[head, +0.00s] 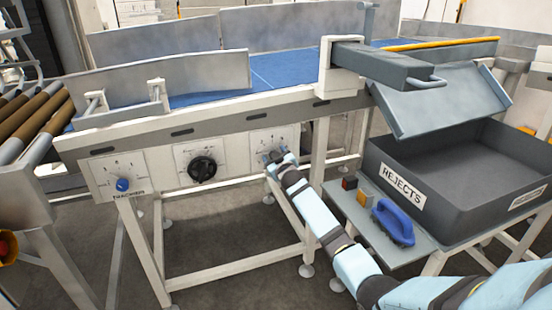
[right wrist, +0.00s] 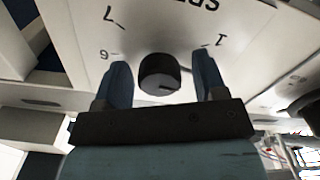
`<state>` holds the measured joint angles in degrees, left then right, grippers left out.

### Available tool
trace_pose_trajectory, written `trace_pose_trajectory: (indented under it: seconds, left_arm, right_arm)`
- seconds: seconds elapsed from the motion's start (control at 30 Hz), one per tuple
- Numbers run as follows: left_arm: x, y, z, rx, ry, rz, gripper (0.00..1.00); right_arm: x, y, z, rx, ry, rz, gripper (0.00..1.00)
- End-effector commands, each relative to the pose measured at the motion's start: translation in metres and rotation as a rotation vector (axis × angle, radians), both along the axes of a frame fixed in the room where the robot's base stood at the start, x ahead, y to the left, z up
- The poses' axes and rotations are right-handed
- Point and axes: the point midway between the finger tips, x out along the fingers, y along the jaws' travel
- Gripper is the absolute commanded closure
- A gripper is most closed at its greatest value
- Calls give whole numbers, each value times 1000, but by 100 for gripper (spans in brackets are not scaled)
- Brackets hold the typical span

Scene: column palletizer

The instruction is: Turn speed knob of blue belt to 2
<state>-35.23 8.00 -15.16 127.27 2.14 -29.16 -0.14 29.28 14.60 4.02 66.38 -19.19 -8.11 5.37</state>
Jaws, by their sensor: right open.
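A black knob (right wrist: 159,73) sits on a white dial plate (right wrist: 180,25) in the right wrist view. The plate's numbers and lettering appear upside down, with 1, 6 and 7 readable. A mark shows on the knob's face, but I cannot tell which number it points to. My right gripper (right wrist: 162,68) is open, with one finger on each side of the knob and visible gaps to both. In the head view my right gripper (head: 276,157) is at the rightmost panel below the blue belt (head: 270,74) and hides its knob. My left gripper is out of view.
The conveyor's side also carries a large black knob (head: 202,168) and a blue knob (head: 122,185) further left. At right, a grey REJECTS bin (head: 455,200) stands beside a blue-handled tool (head: 393,222) on a small table. Rollers (head: 30,115) are at far left.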

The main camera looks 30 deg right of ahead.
Motion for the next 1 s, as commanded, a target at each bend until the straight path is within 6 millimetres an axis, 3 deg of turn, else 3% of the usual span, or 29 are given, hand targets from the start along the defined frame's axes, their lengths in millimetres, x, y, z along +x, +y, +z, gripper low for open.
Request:
trace_pose_trajectory:
  seconds: [0.17, 0.7, 1.0]
  left_arm:
    - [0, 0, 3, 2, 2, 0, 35]
    - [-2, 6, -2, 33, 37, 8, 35]
    - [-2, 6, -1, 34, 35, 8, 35]
  right_arm:
    - [-12, 3, 0, 0, 1, 0, 35]
    - [-118, 28, 0, 0, 2, -1, 35]
    - [-135, 32, 0, 0, 0, 0, 35]
